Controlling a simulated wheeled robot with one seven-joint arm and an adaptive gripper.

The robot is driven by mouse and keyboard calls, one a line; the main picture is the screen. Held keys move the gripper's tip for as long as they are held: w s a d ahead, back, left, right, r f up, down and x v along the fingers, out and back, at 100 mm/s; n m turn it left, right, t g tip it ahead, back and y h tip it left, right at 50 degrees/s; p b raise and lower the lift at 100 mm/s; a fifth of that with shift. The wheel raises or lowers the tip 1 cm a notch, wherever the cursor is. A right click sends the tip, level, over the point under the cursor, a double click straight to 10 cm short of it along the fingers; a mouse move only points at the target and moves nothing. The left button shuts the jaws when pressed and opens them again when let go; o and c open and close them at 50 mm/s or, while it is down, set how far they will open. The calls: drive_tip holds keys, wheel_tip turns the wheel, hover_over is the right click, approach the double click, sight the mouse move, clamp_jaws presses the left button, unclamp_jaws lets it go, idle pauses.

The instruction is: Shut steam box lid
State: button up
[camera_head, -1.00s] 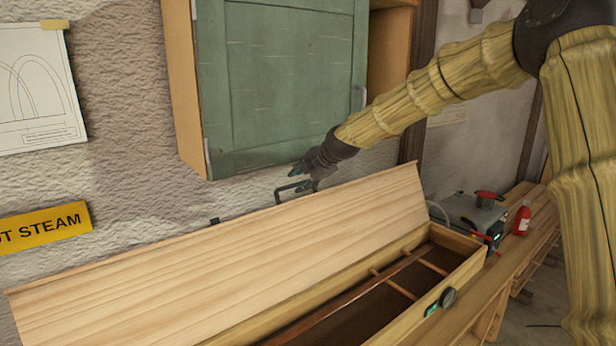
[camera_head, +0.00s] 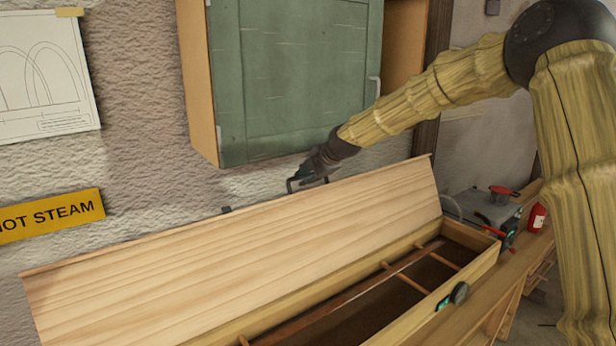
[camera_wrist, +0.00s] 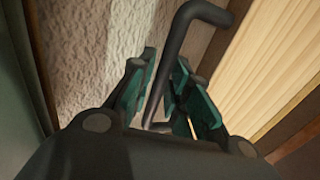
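The steam box (camera_head: 484,265) is a long wooden trough on the bench. Its pale plank lid (camera_head: 250,245) stands raised, tilted back towards the wall. A dark bar handle (camera_head: 292,185) sticks out at the lid's upper edge; in the wrist view the bent handle (camera_wrist: 183,45) runs between my fingers. My gripper (camera_head: 308,174) is at the handle, below the green cabinet. In the wrist view my gripper (camera_wrist: 167,88) has its teal finger pads apart, on either side of the bar, with some gap visible. Firm contact cannot be made out.
The green wall cabinet (camera_head: 295,80) hangs close above my gripper. A dial (camera_head: 459,293) sits on the box front. A grey machine (camera_head: 482,210) and a red bottle (camera_head: 537,217) stand at the right.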

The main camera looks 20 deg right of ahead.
clamp_jaws()
drive_tip(key=s+d+f+p, duration=0.1)
drive_tip(key=s+d, duration=0.2)
drive_tip(key=s, duration=0.6)
drive_tip(key=s+d+p, duration=0.1)
drive_tip(key=s+d, duration=0.3)
drive_tip(key=s, duration=0.6)
drive_tip(key=s+d+f+p, duration=0.1)
drive_tip(key=s+d, duration=0.2)
drive_tip(key=s, duration=0.6)
drive_tip(key=shift+s+d+f+b, duration=0.75)
drive_tip(key=shift+s+d+f, duration=1.25)
drive_tip(key=shift+s+f, duration=3.4)
drive_tip(key=s+d+f+b, duration=0.1)
drive_tip(key=s+f+b, duration=0.2)
drive_tip(key=f+b, duration=0.7)
wheel_tip(320, 180, down, 5)
drive_tip(key=shift+s+f+b, duration=0.15)
drive_tip(key=shift+f+b, duration=0.05)
drive_tip(key=shift+b, duration=0.2)
drive_tip(key=o, duration=0.9)
unclamp_jaws()
drive_tip(key=shift+d+r, duration=0.1)
drive_tip(key=shift+c, duration=0.2)
